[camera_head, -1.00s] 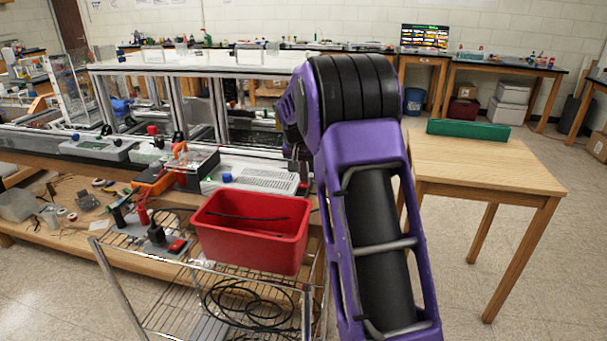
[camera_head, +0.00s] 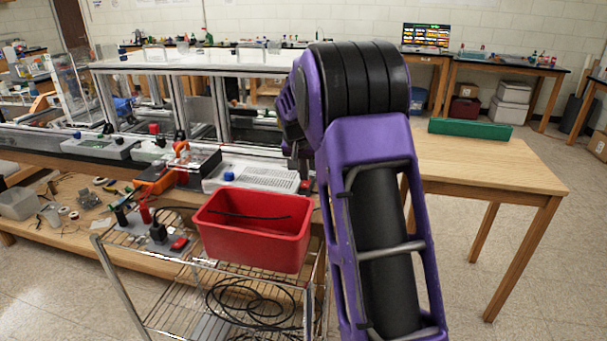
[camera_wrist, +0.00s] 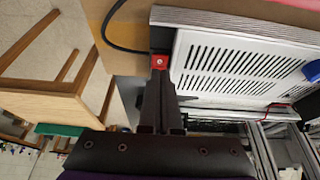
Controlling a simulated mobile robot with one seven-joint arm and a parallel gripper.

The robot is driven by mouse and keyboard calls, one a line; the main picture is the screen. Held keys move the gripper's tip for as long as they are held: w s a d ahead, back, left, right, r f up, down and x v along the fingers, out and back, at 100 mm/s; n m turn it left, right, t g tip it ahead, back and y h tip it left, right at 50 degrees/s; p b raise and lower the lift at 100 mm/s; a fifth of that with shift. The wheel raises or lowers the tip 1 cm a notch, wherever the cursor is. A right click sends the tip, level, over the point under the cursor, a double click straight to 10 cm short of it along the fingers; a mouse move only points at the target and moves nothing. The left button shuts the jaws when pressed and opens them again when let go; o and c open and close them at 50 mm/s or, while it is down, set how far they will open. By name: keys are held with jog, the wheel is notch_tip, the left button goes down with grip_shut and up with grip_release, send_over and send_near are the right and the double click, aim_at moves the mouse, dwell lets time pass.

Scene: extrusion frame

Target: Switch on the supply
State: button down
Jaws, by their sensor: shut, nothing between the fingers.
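The supply (camera_head: 255,174) is a pale box with a vented top on the bench, left of my arm. In the wrist view its slotted top (camera_wrist: 222,68) fills the upper right. A small red switch (camera_wrist: 160,62) with a pale mark sits at its corner; it also shows in the head view (camera_head: 305,187). My gripper (camera_wrist: 156,78) is shut and empty, with its fingertips right at the red switch. I cannot tell whether they touch it. In the head view my gripper is mostly hidden by my arm.
A blue knob (camera_head: 229,177) stands on the supply. A red bin (camera_head: 253,232) sits on a wire cart in front. A black cable (camera_wrist: 112,30) curves near the switch. A wooden table (camera_head: 480,165) with a green tray (camera_head: 470,129) stands to the right. An aluminium frame stands behind.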

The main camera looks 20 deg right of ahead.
jog(key=p+v, duration=0.1)
jog(key=v, duration=1.2)
jog(key=shift+w, duration=0.2)
